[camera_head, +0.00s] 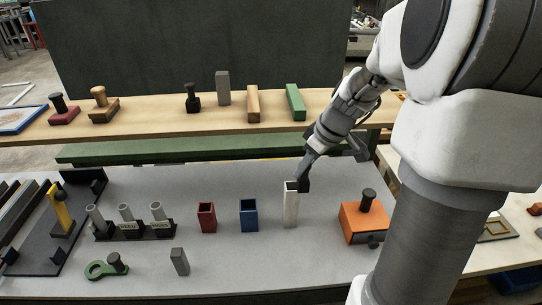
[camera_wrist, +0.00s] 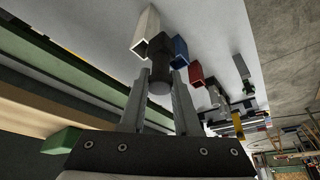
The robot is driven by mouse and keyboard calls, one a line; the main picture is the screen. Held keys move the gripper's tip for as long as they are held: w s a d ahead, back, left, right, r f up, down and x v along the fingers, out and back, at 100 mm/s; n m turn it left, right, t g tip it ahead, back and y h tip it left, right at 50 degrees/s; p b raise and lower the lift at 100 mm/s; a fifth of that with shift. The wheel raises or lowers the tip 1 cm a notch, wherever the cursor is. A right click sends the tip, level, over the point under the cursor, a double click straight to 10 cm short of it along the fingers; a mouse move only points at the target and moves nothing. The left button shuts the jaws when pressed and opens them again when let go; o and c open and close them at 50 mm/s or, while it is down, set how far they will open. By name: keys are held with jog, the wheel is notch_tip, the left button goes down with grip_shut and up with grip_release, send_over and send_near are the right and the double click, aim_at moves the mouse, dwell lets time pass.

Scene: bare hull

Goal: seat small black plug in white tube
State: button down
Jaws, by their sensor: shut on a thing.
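The white tube (camera_head: 291,208) stands upright on the grey bench top with its square mouth up. It also shows in the wrist view (camera_wrist: 147,30), mouth toward the camera. My gripper (camera_head: 303,178) is just above and right of the tube's top. It is shut on a small black plug, which shows in the wrist view (camera_wrist: 161,66) with its round knob toward the camera. The plug overlaps the right corner of the tube's mouth there. The mouth still shows beside it, so the plug is not in it. Whether they touch I cannot tell.
A blue tube (camera_head: 248,218) and a red tube (camera_head: 206,217) stand left of the white one. An orange block with a black knob (camera_head: 362,223) sits right. Another black knobbed piece (camera_head: 193,99) is on the wooden shelf behind.

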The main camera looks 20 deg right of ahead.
jog(key=shift+w+d+f+b, duration=0.1)
jog(key=shift+w+f+b, duration=0.25)
jog(key=shift+w+f, duration=0.85)
jog(key=shift+w+a+f+b, duration=0.1)
jog(key=shift+w+f+b, duration=0.2)
jog(key=shift+w+f, duration=0.9)
jog(key=shift+w+d+f+b, duration=0.1)
jog(key=shift+w+f+b, duration=0.25)
jog(key=shift+w+f, duration=0.85)
jog(key=shift+s+f, duration=0.35)
jog(key=shift+s, duration=0.05)
jog(key=shift+f, duration=0.15)
jog(key=c, duration=0.6)
grip_release()
jog(key=shift+r, duration=0.45)
jog(key=v, duration=1.1)
jog(key=shift+s+r, duration=0.15)
jog(key=shift+r, duration=0.1)
